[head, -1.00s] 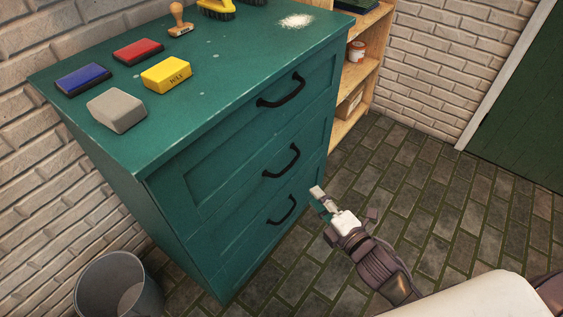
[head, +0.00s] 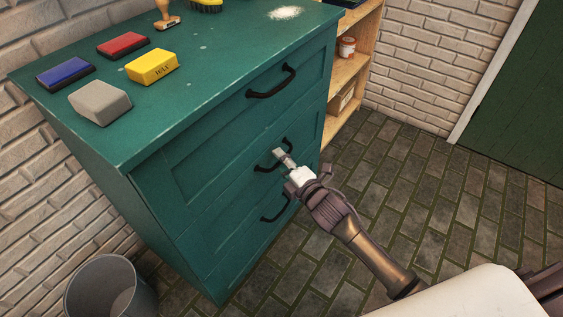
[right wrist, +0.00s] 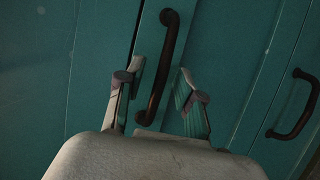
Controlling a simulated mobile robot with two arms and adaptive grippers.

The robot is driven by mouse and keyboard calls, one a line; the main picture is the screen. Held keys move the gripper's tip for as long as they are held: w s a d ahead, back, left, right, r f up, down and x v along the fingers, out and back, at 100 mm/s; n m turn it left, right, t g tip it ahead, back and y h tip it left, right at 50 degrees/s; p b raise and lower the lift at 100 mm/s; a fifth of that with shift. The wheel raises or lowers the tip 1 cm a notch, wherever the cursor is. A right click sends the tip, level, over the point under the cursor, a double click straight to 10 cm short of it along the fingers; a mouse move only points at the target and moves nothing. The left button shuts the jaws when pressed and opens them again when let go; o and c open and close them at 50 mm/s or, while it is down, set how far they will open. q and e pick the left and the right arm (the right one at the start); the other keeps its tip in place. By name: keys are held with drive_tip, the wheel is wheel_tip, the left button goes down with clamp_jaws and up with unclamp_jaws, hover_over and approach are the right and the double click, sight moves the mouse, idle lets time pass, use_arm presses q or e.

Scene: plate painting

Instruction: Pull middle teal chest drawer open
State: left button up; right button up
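The teal chest (head: 150,112) has three drawers with black bar handles, all shut. The middle drawer's handle (head: 259,168) is partly covered by my right gripper (head: 283,158). In the right wrist view, my right gripper (right wrist: 158,76) is open, with one finger on each side of the middle drawer's handle (right wrist: 165,70). I see no clear contact between fingers and handle. My left gripper is out of view.
The top drawer's handle (head: 271,81) is above my gripper, and the bottom drawer's handle (head: 276,209) is below. Sponges, including a yellow one (head: 152,66), lie on the chest top. A bin (head: 111,290) stands at left. The brick floor (head: 440,210) is clear at right.

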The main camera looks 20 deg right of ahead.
clamp_jaws()
idle(0.5)
